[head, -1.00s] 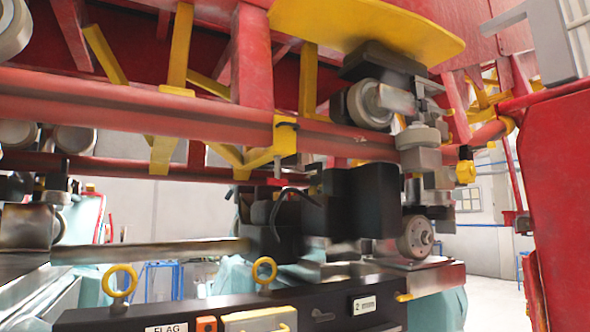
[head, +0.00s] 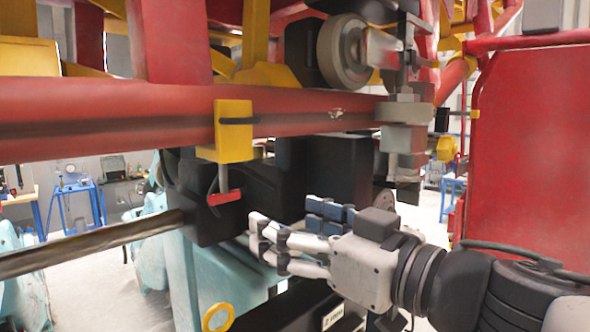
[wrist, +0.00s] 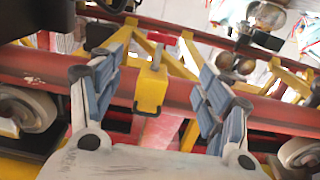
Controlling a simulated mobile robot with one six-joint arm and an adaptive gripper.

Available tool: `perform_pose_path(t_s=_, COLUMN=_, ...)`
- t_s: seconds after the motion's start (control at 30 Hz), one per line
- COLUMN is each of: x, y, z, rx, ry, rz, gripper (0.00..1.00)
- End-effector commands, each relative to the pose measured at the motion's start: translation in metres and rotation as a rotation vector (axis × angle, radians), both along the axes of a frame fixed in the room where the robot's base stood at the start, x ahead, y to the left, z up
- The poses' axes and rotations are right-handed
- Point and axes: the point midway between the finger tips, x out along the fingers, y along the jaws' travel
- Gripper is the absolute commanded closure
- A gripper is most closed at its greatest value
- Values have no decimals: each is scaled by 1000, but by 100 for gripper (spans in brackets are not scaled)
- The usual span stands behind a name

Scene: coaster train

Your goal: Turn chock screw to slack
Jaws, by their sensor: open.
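A yellow chock (head: 233,130) is clamped around the red rail. A short grey screw (head: 222,177) hangs below it, with a red handle (head: 224,197) across its lower end. My gripper (head: 282,222) is open and empty, below and to the right of the red handle, apart from it. In the wrist view, the yellow chock (wrist: 151,90), the screw (wrist: 156,58) and the red handle (wrist: 163,38) appear between the open fingers (wrist: 160,66), farther off than the fingertips. The view does not show which way the screw is set.
A black housing (head: 320,165) sits behind my gripper, under the red rail (head: 90,115). A metal bar (head: 90,248) runs in from the left. A grey wheel (head: 342,52) is above the rail. A red panel (head: 530,140) stands at the right, near my arm.

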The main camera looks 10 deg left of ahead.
Motion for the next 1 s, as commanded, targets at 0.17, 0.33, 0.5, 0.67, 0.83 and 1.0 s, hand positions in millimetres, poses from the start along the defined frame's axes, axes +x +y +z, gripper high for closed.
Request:
perform_pose_path(t_s=0.17, x=10, y=15, z=-2, rx=0, ry=4, rz=12, gripper=30)
perform_pose_path(t_s=0.33, x=32, y=42, z=-3, rx=0, ry=3, rz=13, gripper=30)
perform_pose_path(t_s=0.5, x=56, y=71, z=-3, rx=0, ry=3, rz=10, gripper=30)
perform_pose_path(t_s=0.67, x=79, y=97, z=-3, rx=1, ry=2, rz=9, gripper=30)
perform_pose_path(t_s=0.83, x=98, y=118, z=-2, rx=0, ry=1, rz=6, gripper=30)
perform_pose_path(t_s=1.0, x=109, y=130, z=-1, rx=-1, ry=1, rz=5, gripper=30)
